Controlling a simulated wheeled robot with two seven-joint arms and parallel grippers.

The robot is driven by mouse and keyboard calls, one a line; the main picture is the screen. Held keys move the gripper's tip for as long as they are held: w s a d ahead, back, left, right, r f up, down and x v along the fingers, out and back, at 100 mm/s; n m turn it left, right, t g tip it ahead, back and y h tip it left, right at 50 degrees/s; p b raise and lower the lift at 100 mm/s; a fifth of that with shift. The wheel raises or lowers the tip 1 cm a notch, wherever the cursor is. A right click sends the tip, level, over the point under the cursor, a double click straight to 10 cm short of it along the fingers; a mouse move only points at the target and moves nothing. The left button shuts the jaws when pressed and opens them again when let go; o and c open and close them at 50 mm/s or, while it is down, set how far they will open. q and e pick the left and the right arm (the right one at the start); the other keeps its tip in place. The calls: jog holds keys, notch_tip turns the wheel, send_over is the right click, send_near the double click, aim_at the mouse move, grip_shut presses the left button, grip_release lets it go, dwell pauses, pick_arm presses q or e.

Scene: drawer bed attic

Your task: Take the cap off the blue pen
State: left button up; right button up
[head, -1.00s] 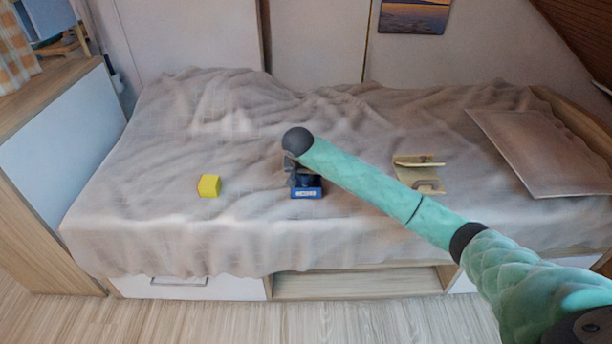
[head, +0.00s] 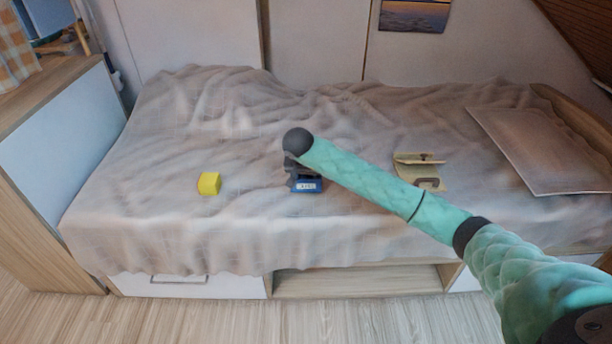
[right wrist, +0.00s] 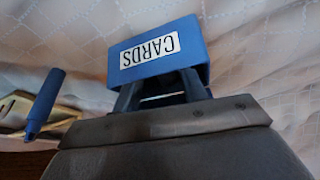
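A blue pen (right wrist: 45,98) shows at the left of the right wrist view, against a beige holder (right wrist: 14,108). I cannot tell which part is its cap. My right gripper (head: 303,178) is at a blue box labelled CARDS (head: 307,187), away from the pen. My left gripper is not in view.
A yellow block (head: 209,183) lies on the blanket (head: 250,230) to the left. A flat panel (head: 545,150) lies at the right of the bed. The blanket between block and box is clear. Drawers and an open shelf (head: 355,281) are below.

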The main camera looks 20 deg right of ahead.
jog(key=shift+r, duration=0.1)
jog(key=shift+r+p, duration=0.4)
jog(key=shift+r, duration=0.45)
jog(key=v, duration=1.1)
jog(key=shift+s, duration=0.15)
